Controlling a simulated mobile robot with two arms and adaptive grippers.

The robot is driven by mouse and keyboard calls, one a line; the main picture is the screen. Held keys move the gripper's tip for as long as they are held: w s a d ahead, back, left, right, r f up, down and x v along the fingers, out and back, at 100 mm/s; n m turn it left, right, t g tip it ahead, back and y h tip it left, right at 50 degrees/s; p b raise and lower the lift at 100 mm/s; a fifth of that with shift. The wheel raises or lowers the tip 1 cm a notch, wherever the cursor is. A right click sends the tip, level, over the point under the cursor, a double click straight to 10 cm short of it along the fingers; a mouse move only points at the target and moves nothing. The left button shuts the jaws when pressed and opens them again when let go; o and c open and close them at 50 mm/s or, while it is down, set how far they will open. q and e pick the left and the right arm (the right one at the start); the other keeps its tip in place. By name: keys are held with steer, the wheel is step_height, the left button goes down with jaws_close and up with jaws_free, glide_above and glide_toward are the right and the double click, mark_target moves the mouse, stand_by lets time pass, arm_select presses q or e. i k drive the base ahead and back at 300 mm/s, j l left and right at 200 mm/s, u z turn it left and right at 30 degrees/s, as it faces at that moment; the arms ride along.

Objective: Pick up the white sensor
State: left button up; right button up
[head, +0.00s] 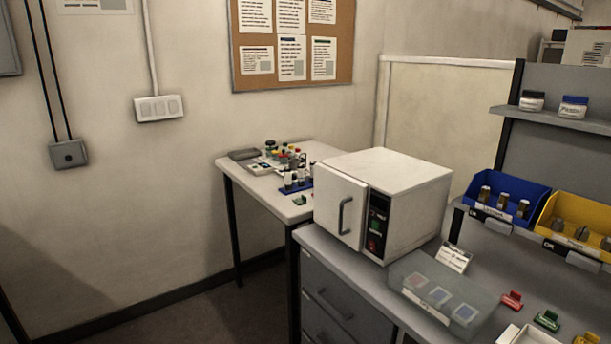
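I cannot make out a white sensor for certain in the head view. A white box-shaped oven (410,203) with a closed door and a grey handle stands on the grey workbench (345,262). Small parts stand in a blue bin (512,187) and a yellow bin (577,213) at the right; they look dark and metallic. A clear-lidded case (440,292) with several coloured squares lies in front of the oven. Neither of my grippers is in view.
A white side table (262,187) at the back holds a blue rack (297,187) and several small items. Red (512,300) and green (547,320) clips lie at the bench's front right. A shelf (560,118) with two jars is above the bins. Open floor lies at the left.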

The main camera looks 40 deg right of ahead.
mark_target(300, 167)
steer(key=z, duration=0.6)
steer(key=i+j+z, duration=0.1)
steer(key=z, duration=0.3)
steer(key=i+j+z, duration=0.2)
steer(key=z, duration=0.25)
steer(key=i+j+z, duration=0.25)
steer(key=z, duration=0.15)
steer(key=i+j+z, duration=0.15)
steer(key=z, duration=0.3)
steer(key=j, duration=0.1)
